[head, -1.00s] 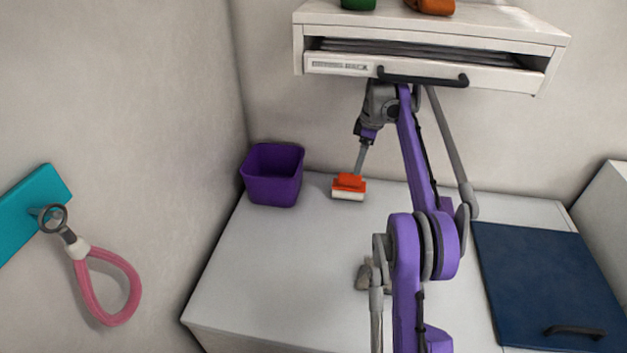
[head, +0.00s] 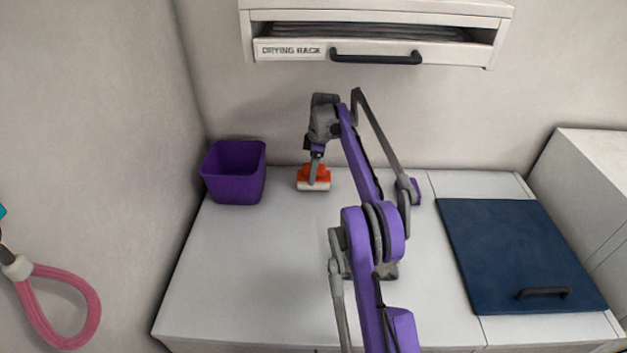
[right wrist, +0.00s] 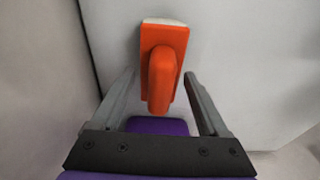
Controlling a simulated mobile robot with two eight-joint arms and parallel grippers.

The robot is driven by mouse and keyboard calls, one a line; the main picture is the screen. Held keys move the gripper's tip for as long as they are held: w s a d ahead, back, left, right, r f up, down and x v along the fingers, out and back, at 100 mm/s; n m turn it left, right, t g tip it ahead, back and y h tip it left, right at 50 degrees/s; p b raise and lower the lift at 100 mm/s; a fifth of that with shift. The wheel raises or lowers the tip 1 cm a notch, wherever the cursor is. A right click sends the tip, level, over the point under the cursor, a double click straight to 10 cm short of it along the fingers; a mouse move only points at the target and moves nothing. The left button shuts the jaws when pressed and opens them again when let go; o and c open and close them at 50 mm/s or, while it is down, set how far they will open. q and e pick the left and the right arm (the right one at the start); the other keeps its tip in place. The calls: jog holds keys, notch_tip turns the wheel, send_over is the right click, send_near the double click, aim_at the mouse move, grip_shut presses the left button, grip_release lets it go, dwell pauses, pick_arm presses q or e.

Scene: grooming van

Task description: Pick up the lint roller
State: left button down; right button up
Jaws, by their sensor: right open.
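The lint roller (head: 303,172), orange with a white roller, sits near the back of the white counter, right of a purple bin. In the right wrist view the orange lint roller (right wrist: 163,62) shows from above, with its rounded grip pointing toward my jaws. My right gripper (head: 315,180) is over it, pointing down, and partly covers it in the head view. In the right wrist view the right gripper (right wrist: 160,78) is open, with one finger on each side of the orange grip and a gap to each. My left gripper is not in view.
The purple bin (head: 233,190) stands left of the roller by the wall. A drying rack (head: 290,51) with a black handle hangs above. A dark blue panel (head: 515,245) with a handle lies at right. A pink loop (head: 75,300) hangs at left.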

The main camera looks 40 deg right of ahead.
jog(key=shift+a+f, duration=0.1)
jog(key=shift+f, duration=0.5)
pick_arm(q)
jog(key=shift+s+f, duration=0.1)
pick_arm(e)
jog(key=c, duration=1.2)
